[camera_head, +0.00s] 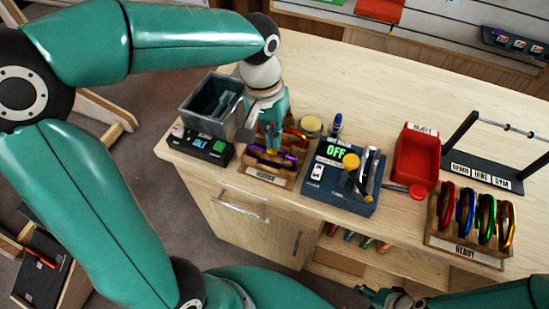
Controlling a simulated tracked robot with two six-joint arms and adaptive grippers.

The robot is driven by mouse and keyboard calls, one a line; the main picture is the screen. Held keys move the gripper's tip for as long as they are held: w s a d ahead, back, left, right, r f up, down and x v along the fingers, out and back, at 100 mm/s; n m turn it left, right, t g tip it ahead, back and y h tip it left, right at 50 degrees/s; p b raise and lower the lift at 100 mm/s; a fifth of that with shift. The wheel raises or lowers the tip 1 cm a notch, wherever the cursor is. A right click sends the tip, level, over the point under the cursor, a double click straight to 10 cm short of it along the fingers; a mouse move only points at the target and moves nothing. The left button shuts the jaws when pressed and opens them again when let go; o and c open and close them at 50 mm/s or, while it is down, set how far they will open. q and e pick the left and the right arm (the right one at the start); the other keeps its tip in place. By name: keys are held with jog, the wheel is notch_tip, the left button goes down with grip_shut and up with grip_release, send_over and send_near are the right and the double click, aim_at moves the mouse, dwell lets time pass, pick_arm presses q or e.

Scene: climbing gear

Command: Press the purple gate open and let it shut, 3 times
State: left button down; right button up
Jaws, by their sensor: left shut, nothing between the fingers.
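The purple carabiner (262,161) lies in a small wooden rack (268,177) near the front edge of the counter. Its gate cannot be made out at this size. My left gripper (273,143) points down just above and behind the purple carabiner, with its fingers shut and nothing between them. Whether its tips touch the carabiner cannot be told. An orange-red carabiner (294,138) sits behind the purple one in the same rack, partly hidden by the gripper. My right gripper (388,298) shows only partly at the bottom edge, well away from the rack.
A grey bin (213,106) stands on a black scale (205,147) left of the rack. A dark blue device (345,190) reading OFF stands close on its right. Further right are a red tray (416,155) and a READY rack (465,250) of coloured carabiners.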

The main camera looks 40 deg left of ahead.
aim_at(274, 150)
pick_arm(q)
jog(key=shift+f, duration=0.15)
dwell(0.5)
jog(key=shift+f+b, duration=1.35)
jog(key=shift+f, duration=0.2)
notch_tip(274, 150, up, 7)
jog(key=p, duration=0.6)
jog(key=shift+r, duration=0.2)
jog(key=shift+f, duration=0.1)
